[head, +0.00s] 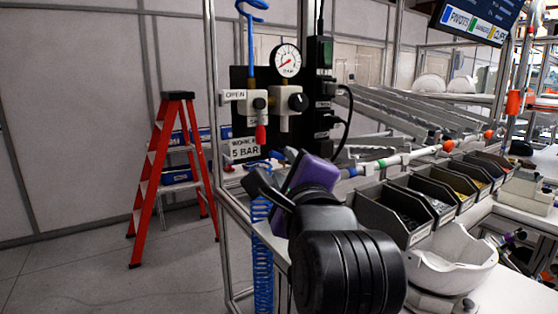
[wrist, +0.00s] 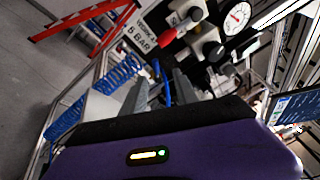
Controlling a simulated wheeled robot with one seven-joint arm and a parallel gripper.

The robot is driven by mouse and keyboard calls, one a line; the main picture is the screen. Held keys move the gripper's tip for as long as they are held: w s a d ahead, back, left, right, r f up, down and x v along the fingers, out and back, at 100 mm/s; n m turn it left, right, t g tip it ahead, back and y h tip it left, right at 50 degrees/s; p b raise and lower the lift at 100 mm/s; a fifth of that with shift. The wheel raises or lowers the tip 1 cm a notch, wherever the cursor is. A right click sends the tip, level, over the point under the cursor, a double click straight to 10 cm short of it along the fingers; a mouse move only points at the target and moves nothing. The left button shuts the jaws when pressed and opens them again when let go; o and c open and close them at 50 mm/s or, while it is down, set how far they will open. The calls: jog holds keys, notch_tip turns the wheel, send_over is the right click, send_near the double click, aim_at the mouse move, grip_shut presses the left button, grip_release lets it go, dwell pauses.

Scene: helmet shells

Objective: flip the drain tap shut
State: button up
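The drain tap's red handle (head: 261,133) hangs down below a pale valve block (head: 257,103) on the black air panel, beside a white plate reading OPEN (head: 234,95). In the wrist view the red handle (wrist: 165,37) is beyond and above the fingertips. My gripper (head: 276,170) is below and a little right of the handle in the head view, apart from it. In the wrist view my gripper (wrist: 160,85) has its two grey fingers spread with a gap between them. No object is gripped; a blue hose (wrist: 163,82) shows behind the gap.
A pressure gauge (head: 287,60) and black regulator knob (head: 298,102) are right of the tap. A coiled blue hose (head: 262,255) hangs below. Dark parts bins (head: 393,213) and a white helmet shell (head: 450,262) are at right. A red stepladder (head: 160,165) stands at left.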

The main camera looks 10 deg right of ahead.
aim_at(278, 157)
jog(key=shift+m, duration=0.6)
jog(key=shift+w+d+f+p, duration=0.15)
jog(key=shift+w+p, duration=0.15)
jog(key=shift+w, duration=1)
jog(key=shift+w+d+f+p, duration=0.1)
jog(key=shift+w+p, duration=0.2)
jog(key=shift+w, duration=1)
jog(key=shift+w+d+f+p, duration=0.15)
jog(key=shift+w+p, duration=0.15)
jog(key=shift+w, duration=1)
jog(key=shift+a, duration=0.1)
grip_shut()
